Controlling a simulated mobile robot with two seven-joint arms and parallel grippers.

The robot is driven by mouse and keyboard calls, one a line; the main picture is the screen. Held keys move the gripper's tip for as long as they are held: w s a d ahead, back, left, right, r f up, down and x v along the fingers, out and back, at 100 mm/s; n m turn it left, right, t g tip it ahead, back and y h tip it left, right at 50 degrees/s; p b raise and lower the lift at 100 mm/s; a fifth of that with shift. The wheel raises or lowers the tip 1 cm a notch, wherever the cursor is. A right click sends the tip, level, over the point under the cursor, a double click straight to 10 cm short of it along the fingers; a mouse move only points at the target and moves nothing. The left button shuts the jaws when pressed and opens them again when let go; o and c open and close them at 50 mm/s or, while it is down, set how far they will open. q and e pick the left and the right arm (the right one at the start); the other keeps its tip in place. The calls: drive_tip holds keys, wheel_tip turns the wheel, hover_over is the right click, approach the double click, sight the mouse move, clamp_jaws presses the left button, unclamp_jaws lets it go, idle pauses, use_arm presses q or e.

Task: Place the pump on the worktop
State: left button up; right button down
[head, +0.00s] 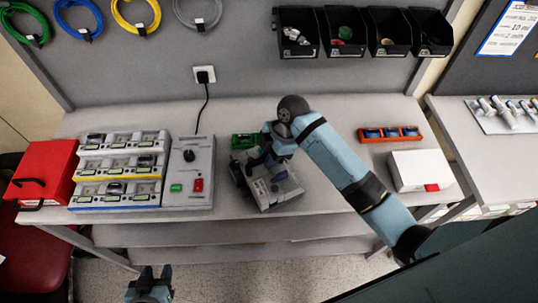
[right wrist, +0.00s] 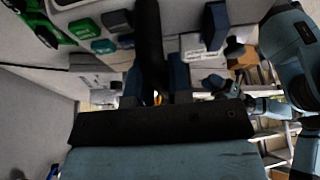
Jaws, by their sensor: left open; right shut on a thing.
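The pump (head: 272,191) is a grey box near the middle of the worktop (head: 330,180), at its front edge. It sits at an angle; I cannot tell whether it touches the surface. My right gripper (head: 262,160) is over it and shut on it, the arm coming from the right and hiding part of it. My left gripper (head: 150,276) is open and empty, low in front of the worktop.
A grey unit (head: 188,155) with green and red switches and a rack of several devices (head: 120,168) stand left, beside a red box (head: 42,172). A green tray (head: 245,140) lies behind the pump. An orange tray (head: 390,134) and white box (head: 422,170) stand right.

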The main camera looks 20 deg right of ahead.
drive_tip(key=c, duration=1.1)
unclamp_jaws()
drive_tip(key=shift+c, duration=0.2)
use_arm(q)
drive_tip(key=shift+s+d+r, duration=0.1)
drive_tip(key=shift+s, duration=0.15)
use_arm(e)
drive_tip(key=shift+o, duration=0.4)
use_arm(q)
drive_tip(key=shift+w+f+m+b, duration=0.25)
drive_tip(key=shift+f+b, duration=0.4)
drive_tip(key=shift+b, duration=0.45)
use_arm(e)
drive_tip(key=v, duration=1.2)
drive_tip(key=shift+s, duration=0.1)
